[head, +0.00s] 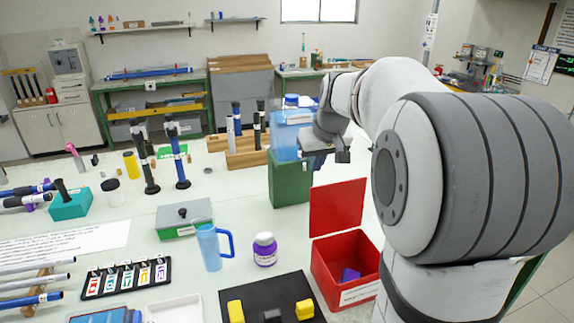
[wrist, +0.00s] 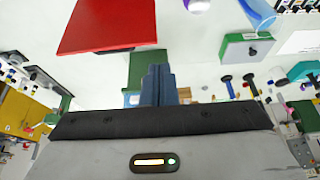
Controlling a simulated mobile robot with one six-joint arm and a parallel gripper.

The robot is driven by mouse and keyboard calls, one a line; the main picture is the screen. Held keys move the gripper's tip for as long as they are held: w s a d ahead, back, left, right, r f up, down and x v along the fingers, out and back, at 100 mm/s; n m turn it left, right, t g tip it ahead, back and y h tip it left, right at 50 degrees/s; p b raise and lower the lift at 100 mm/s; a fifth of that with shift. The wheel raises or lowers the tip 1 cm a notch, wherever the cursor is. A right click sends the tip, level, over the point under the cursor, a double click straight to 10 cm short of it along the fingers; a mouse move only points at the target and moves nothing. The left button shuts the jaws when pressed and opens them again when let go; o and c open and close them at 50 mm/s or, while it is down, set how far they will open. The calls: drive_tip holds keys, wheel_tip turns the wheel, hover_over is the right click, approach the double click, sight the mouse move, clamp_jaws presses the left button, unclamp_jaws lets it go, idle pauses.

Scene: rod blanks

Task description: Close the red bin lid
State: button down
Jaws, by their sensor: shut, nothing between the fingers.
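The red bin (head: 345,290) stands at the right of the table, with a purple-blue piece (head: 350,274) inside and a white label on its front. Its red lid (head: 337,206) is open and stands upright at the bin's back edge. The lid also shows as a red panel in the wrist view (wrist: 108,24). My gripper (head: 318,162) is above and behind the lid, apart from it, in front of a blue box. In the wrist view my fingers (wrist: 158,82) are together and empty.
A green box (head: 290,180) with a blue box (head: 284,135) on top stands left of the lid. A purple-labelled jar (head: 265,250), a blue mug (head: 209,247) and a black tray (head: 255,292) with yellow pieces are left of the bin.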

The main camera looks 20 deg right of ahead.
sight(334, 204)
drive_tip(key=w+d+f, duration=0.2)
drive_tip(key=w+d, duration=0.5)
drive_tip(key=w, duration=0.1)
wheel_tip(334, 204, down, 9)
drive_tip(key=w+p, duration=0.1)
drive_tip(key=shift+d+t+p, duration=0.25)
drive_tip(key=shift+t+p, duration=0.05)
drive_tip(key=shift+s, duration=0.1)
drive_tip(key=shift+s+f+b, duration=0.1)
drive_tip(key=shift+b, duration=0.45)
drive_tip(key=shift+s+d+t+b, duration=0.15)
drive_tip(key=shift+t+b, duration=0.15)
drive_tip(key=shift+b, duration=0.15)
drive_tip(key=shift+s+r, duration=0.15)
drive_tip(key=shift+r, duration=0.05)
drive_tip(key=shift+b, duration=0.4)
